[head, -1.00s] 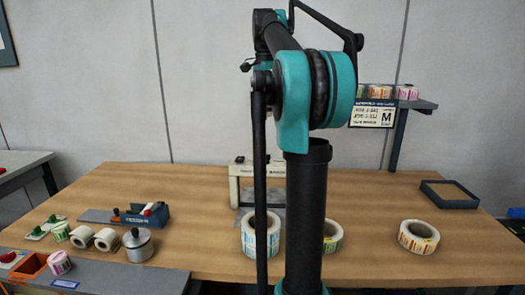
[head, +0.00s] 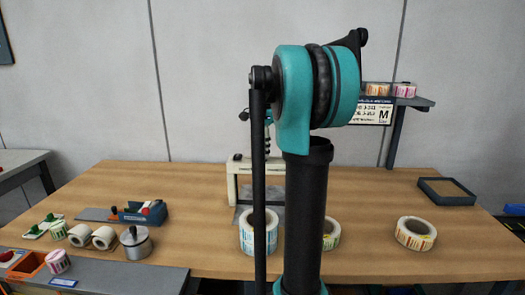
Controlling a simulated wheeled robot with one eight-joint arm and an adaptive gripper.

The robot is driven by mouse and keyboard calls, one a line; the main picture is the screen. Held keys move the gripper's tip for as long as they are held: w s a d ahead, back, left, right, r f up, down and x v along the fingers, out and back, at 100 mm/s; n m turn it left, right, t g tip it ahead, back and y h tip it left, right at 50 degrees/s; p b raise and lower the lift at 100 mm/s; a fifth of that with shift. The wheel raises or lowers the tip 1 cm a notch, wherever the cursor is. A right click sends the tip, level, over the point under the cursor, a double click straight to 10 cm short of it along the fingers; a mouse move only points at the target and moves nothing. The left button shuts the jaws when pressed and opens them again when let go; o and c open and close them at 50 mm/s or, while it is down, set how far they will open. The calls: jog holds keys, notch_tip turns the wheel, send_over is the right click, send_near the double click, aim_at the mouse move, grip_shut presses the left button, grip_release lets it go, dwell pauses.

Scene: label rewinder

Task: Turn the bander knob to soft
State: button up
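The bander looks to be the cream arch-shaped machine (head: 233,188) standing at the back middle of the wooden table in the head view. A small dark part (head: 237,157) sits on its top left corner; I cannot tell whether it is the knob, and no soft mark can be read. My arm and column cover the middle and right of the machine. The end of my arm hangs above and behind my column, over the machine's top. My gripper's fingers are hidden or too small to make out, so their opening and any contact do not show.
Label rolls stand in front of the machine (head: 247,238) and at the right (head: 416,233). A dark tray (head: 447,192) lies at the back right. A blue device (head: 143,213), a metal pot (head: 137,243) and small rolls (head: 104,238) are at the left. A shelf (head: 413,102) hangs at the back.

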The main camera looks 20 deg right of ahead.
jog(key=shift+f, duration=0.2)
grip_shut()
